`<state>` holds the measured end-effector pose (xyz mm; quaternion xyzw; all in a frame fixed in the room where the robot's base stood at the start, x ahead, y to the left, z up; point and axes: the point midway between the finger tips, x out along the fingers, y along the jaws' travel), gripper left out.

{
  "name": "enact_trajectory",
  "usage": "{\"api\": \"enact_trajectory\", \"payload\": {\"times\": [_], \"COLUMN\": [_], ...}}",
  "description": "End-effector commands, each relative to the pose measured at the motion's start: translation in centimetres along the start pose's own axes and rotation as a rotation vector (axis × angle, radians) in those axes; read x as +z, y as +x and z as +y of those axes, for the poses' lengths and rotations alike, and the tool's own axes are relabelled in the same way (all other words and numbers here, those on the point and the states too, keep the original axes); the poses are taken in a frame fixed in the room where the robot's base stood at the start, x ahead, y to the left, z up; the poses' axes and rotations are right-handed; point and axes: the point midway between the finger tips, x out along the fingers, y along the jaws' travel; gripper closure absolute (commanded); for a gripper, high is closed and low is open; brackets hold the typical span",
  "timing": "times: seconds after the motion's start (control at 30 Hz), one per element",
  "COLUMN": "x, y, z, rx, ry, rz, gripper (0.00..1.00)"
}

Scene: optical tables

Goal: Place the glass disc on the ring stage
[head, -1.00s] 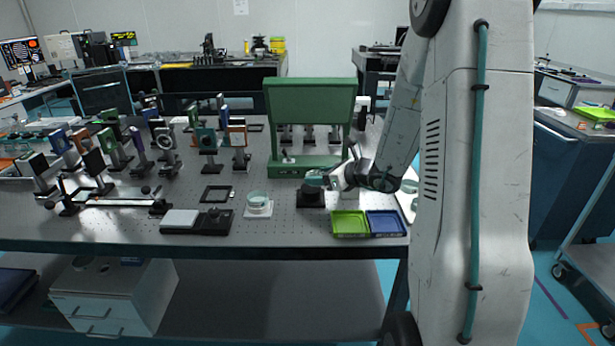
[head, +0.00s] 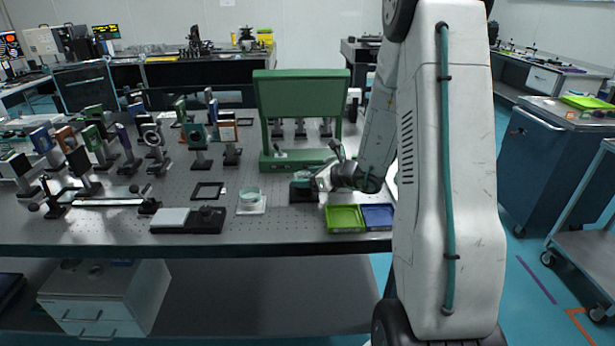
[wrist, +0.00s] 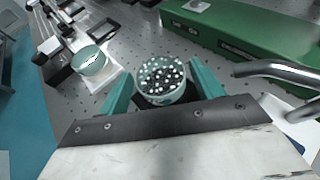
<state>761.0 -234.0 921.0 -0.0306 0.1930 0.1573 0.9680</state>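A clear round glass piece (wrist: 160,80), which looks like the glass disc, sits between my gripper's two teal fingers in the wrist view. Dark and light dots show in it. My gripper (wrist: 161,68) has its fingers apart on either side of the disc; whether they press on its rim cannot be told. In the head view my gripper (head: 300,178) is low, just over a black stand (head: 304,194). A pale teal ring-shaped piece on a white base (head: 251,207), perhaps the ring stage, stands to the left; its ring also shows in the wrist view (wrist: 88,62).
A green tray (head: 345,228) and a blue tray (head: 378,226) lie at the front right. A black frame (head: 207,191) and a black tray with a white pad (head: 172,217) lie left. Several optic mounts stand farther left.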

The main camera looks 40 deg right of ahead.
Motion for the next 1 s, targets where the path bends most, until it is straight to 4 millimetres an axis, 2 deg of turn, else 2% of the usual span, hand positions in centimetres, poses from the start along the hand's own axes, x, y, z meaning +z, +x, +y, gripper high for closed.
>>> {"api": "enact_trajectory", "payload": {"times": [0.37,0.53,0.8,1.0], "x": [0.4,0.3,0.3,0.3], "y": [-0.1,-2.6,-8.5,-11.3], "z": [0.0,-0.1,-0.1,-0.1], "rx": [0.000,-0.004,-0.005,-0.003], "ry": [-0.002,-0.001,-0.001,-0.001], "rz": [-0.001,0.000,0.000,-0.001], "gripper": [0.25,0.25,0.25,0.25]}}
